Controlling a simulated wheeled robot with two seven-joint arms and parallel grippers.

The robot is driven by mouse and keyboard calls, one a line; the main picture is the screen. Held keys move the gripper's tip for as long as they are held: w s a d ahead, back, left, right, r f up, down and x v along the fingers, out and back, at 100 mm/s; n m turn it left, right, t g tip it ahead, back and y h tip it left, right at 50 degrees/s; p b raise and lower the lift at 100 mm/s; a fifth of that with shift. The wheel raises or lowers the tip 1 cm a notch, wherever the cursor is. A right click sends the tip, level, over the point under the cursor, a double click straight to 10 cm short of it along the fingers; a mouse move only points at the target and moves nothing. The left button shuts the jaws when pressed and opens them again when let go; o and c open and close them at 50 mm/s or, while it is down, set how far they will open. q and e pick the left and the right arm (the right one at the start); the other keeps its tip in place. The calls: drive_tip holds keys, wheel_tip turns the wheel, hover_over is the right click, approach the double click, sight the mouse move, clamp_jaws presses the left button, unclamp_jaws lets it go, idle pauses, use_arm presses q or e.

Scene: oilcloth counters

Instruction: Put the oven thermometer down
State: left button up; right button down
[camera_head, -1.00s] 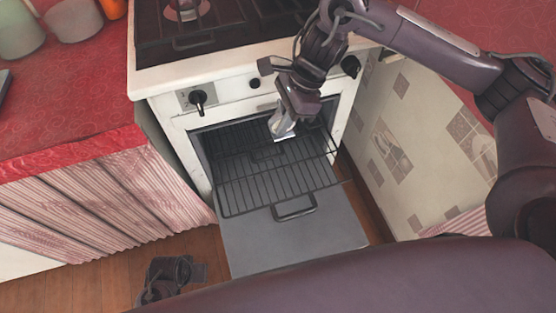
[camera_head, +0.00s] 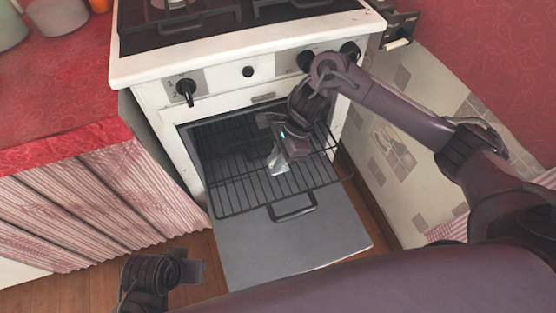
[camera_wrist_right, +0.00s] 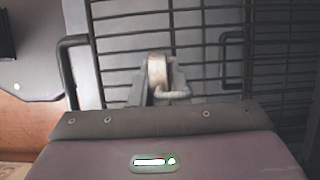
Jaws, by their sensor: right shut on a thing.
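My right gripper (camera_head: 276,164) is over the pulled-out oven rack (camera_head: 240,195), inside the front of the open oven. It is shut on the oven thermometer (camera_head: 279,161), a small pale metal piece pointing down towards the rack bars. In the right wrist view the thermometer (camera_wrist_right: 157,72) shows between the fingers, with the rack bars behind it. I cannot tell whether it touches the rack. My left gripper (camera_head: 165,275) is low at the left, over the floor; its fingers are not clear.
The oven door (camera_head: 300,245) is folded down under the rack. A curtained counter (camera_head: 90,195) stands at the left, and a patterned panel (camera_head: 405,165) at the right. Most of the rack is bare.

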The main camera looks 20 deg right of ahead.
drive_tip(key=shift+f, duration=0.35)
drive_tip(key=c, duration=1.4)
unclamp_jaws()
use_arm(q)
drive_tip(key=shift+d, duration=0.2)
